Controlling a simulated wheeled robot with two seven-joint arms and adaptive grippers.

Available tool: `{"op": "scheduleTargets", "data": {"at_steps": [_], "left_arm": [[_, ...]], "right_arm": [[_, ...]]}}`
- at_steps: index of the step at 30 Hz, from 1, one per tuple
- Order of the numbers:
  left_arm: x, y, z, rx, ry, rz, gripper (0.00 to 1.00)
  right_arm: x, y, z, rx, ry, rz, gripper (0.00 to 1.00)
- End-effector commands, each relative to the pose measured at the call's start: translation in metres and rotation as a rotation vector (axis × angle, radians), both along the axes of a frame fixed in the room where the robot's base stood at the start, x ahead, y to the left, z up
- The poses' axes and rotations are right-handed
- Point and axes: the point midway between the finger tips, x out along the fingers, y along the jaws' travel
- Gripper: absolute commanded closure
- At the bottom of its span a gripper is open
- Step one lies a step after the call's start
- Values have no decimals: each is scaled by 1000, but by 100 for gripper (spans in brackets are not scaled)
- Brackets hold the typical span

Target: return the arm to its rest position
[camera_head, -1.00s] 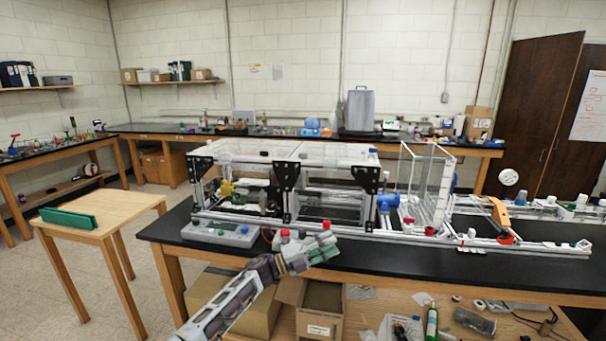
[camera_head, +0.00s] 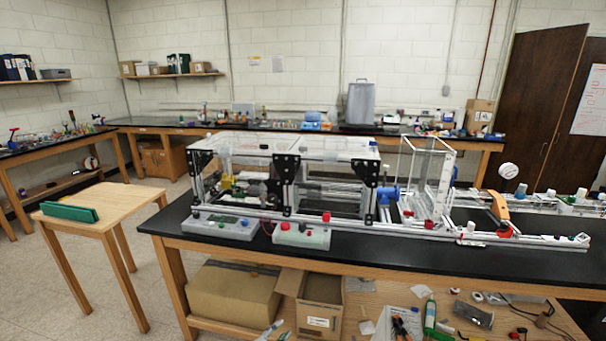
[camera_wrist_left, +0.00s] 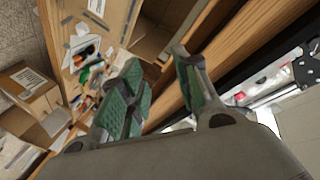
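My left gripper (camera_wrist_left: 158,76) fills the lower part of the left wrist view. Its two green-padded fingers stand apart with nothing between them. The wooden bench edge and shelf clutter show beyond the fingers. The extrusion frame (camera_head: 330,216) stands on the black bench, clear of the arm. My right gripper is in neither view.
The black bench top (camera_head: 400,246) spans the middle. Cardboard boxes (camera_head: 235,292) and loose tools lie on the shelf below. A small wooden table (camera_head: 125,205) with a green block (camera_head: 70,213) stands at left.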

Motion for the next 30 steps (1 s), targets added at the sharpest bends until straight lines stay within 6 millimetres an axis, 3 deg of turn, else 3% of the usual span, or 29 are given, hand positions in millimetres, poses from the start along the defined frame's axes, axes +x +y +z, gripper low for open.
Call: {"op": "scheduleTargets", "data": {"at_steps": [3,15,23,30], "left_arm": [[-29,18,-45,-12,109,66,68],[-140,73,-169,-38,441,274,68],[-229,103,-234,-44,645,403,68],[-319,128,-283,-45,829,519,68]], "right_arm": [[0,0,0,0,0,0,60],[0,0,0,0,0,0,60],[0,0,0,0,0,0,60],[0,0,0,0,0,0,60]]}}
